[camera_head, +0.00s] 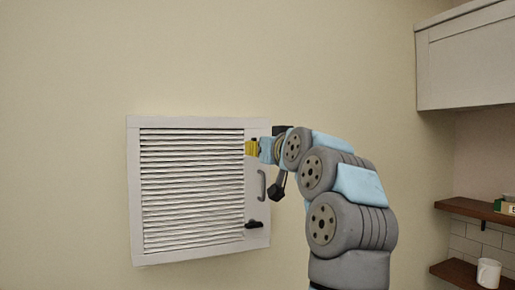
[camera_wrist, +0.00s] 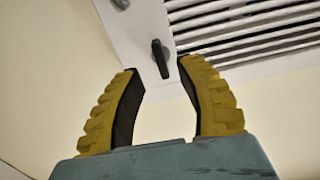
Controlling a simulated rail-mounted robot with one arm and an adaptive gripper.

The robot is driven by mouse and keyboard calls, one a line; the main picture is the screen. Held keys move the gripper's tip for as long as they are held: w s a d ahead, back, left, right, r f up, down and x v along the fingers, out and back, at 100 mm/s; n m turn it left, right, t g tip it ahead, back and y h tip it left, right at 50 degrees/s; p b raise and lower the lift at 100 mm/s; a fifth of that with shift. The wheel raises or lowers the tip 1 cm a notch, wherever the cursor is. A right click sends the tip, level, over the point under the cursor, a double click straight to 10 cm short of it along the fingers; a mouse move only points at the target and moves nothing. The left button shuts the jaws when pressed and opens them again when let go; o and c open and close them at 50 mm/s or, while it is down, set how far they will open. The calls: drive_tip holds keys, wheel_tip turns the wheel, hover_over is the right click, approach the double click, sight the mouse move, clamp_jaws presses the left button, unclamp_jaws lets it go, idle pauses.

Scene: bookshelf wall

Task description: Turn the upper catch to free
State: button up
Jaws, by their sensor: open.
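A white louvred panel (camera_head: 134,190) is set in the wall, with a white frame around its slats. The upper catch (camera_wrist: 160,58), a dark elongated lever, is on the frame near a corner in the wrist view. It points roughly along the frame's side strip, slightly tilted. In the head view my gripper and arm hide it. My gripper (camera_wrist: 158,67) is open, its yellow fingers on either side of the catch in the picture, and it also shows at the panel's upper right (camera_head: 251,148). I see no contact; the gap in depth is unclear.
A grey handle (camera_head: 262,185) sits on the frame's right side, with a dark lower catch (camera_head: 253,224) below it. A white wall cabinet (camera_head: 465,60) hangs at right, above wooden shelves (camera_head: 475,208) and a white mug (camera_head: 489,273). The wall left of the panel is bare.

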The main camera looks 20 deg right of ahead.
drive_tip(key=s, duration=0.7)
drive_tip(key=shift+s, duration=0.15)
idle(0.5)
